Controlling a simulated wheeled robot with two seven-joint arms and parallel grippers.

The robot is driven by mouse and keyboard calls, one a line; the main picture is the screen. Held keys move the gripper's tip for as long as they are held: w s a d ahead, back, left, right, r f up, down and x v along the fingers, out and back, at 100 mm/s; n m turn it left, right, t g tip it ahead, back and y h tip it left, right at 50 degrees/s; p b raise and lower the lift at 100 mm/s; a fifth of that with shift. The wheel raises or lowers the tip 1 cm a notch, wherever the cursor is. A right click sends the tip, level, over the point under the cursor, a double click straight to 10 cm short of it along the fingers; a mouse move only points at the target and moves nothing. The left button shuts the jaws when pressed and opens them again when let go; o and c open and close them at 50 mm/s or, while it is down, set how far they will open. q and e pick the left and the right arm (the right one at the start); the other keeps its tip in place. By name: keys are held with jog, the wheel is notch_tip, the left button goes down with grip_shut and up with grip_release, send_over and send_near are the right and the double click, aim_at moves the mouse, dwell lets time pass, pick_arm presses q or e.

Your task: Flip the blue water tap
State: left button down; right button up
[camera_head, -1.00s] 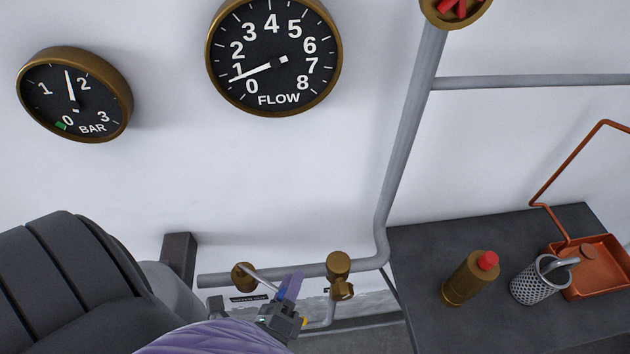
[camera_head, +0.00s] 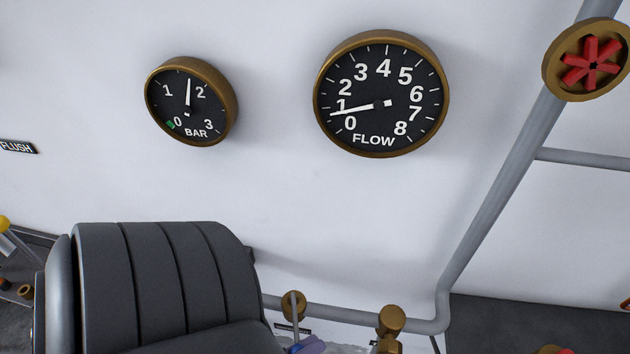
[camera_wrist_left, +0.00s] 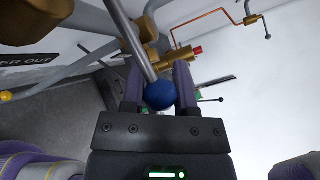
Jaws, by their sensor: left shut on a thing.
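The blue water tap's metal lever with a blue ball end (camera_wrist_left: 160,95) shows in the left wrist view, running up towards a brass body (camera_wrist_left: 128,22). My left gripper (camera_wrist_left: 158,74) is shut on the lever, with one purple finger on each side and the blue ball close to the palm. My right gripper is not in view.
The BAR gauge (camera_head: 191,102) and FLOW gauge (camera_head: 381,94) hang on the white wall; FLOW reads just under 1. A red handwheel (camera_head: 588,62) is at upper right. A grey pipe (camera_head: 480,215) runs down beside a dark counter (camera_head: 530,325).

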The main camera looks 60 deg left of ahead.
pick_arm(q)
jog(key=shift+s, duration=0.15)
dwell(0.3)
jog(key=shift+c, duration=2.2)
grip_release()
jog(key=shift+s+d, duration=0.1)
jog(key=shift+s, duration=0.05)
jog(key=shift+o, duration=0.4)
